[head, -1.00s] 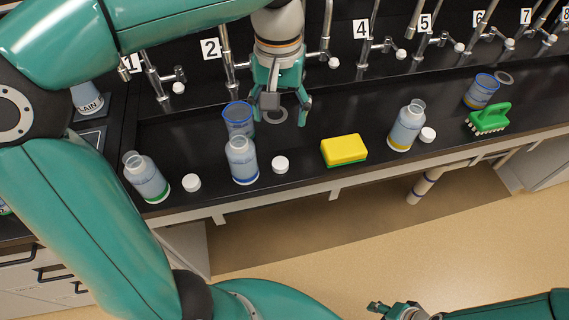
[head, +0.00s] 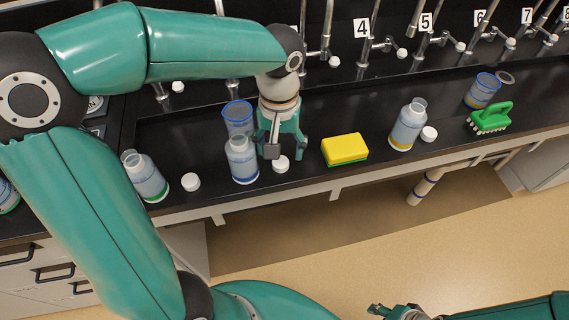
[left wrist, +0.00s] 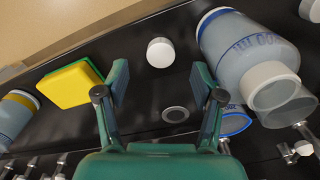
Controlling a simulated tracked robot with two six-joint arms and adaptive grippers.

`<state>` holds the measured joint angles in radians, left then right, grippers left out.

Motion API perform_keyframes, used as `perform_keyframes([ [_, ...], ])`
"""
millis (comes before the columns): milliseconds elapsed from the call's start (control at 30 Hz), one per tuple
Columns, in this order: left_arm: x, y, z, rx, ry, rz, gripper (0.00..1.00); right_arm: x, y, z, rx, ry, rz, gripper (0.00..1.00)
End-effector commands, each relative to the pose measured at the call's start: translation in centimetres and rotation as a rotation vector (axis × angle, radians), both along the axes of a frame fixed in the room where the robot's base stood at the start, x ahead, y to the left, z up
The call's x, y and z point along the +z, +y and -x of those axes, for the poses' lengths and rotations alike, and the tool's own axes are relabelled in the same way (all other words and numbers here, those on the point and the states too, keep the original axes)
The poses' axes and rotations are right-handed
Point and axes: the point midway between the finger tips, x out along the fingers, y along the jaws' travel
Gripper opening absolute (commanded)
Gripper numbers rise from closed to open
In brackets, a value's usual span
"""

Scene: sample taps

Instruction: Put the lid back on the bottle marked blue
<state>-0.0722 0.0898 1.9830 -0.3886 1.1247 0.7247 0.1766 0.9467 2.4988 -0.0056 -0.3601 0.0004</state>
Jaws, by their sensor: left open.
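The blue-marked bottle (head: 242,162) stands upright and uncapped near the counter's front edge, with a blue band low on its body. In the left wrist view the bottle (left wrist: 238,42) shows blue lettering and an open mouth at the upper right. A white lid (head: 281,165) lies on the counter just right of it; the lid (left wrist: 160,53) also shows in the left wrist view. My left gripper (head: 285,152) is open and empty above the lid, its fingers (left wrist: 160,84) apart. My right gripper (head: 391,311) is partly cut off at the bottom, its opening unclear.
A blue-rimmed beaker (head: 237,117) stands close behind the bottle. A yellow-green sponge (head: 344,149) lies right of the gripper. A green-banded bottle (head: 146,177) and a yellow-banded bottle (head: 407,126) stand further off, each with a lid nearby. A green brush (head: 490,117) lies at right.

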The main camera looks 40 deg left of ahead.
Motion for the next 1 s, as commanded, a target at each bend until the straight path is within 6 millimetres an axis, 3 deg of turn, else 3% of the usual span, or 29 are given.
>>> perform_keyframes([
  [400, -4.8, 0.3, -0.1, -0.001, 0.004, -0.001, 0.68, 0.4, 0.0, 0.0, 0.0, 0.0, 0.0, 0.4],
  [800, -5.1, 0.2, -0.1, 0.0, 0.001, 0.0, 0.68, 0.4, 0.0, 0.0, 0.0, 0.0, 0.0, 0.4],
  [1000, -5.1, 0.2, -0.1, -0.001, 0.001, 0.0, 0.35, 0.4, 0.0, 0.0, 0.0, 0.0, 0.0, 0.4],
])
